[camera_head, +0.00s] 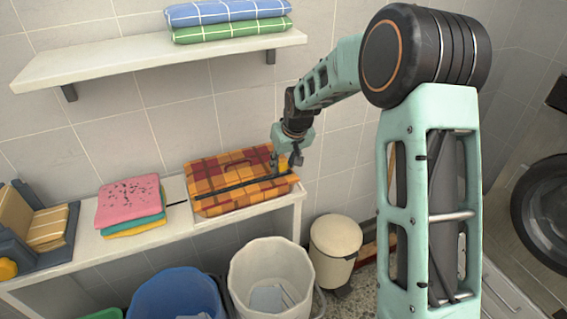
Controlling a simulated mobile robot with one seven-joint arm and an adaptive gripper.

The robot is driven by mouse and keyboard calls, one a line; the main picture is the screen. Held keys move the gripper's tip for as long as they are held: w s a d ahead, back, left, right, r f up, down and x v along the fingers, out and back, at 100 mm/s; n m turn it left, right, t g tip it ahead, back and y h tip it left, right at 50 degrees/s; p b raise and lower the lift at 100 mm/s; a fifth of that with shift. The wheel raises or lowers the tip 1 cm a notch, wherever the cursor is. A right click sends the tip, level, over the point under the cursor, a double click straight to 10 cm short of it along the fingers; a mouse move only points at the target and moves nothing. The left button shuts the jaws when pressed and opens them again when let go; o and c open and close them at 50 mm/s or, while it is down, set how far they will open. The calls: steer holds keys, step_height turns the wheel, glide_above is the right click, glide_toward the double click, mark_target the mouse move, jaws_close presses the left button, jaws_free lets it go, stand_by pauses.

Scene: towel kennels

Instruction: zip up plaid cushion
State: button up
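The plaid cushion (215,176), orange, red and yellow, lies on the white bench against the tiled wall. A dark zip line runs across it from its left front towards its right end, and a dark arched strip shows on its upper part. My gripper (290,163) points down at the right end of the cushion, close to the end of the dark line. A small yellow piece (283,163) shows beside the fingers; I cannot tell whether it is held. The fingers are too small and partly hidden to show if they are shut.
Folded pink, teal and yellow towels (130,203) lie left of the cushion on the bench (172,190). A grey rack (62,225) stands farther left. A shelf (130,62) with folded checked towels hangs above. Blue and white bins and a cream pedal bin (335,240) stand below.

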jaws_close()
steer(key=b, duration=0.6)
glide_toward(202, 192)
steer(key=x, duration=0.5)
steer(key=shift+f, duration=0.15)
steer(key=shift+o, duration=1.3)
jaws_free()
steer(key=v, duration=1.2)
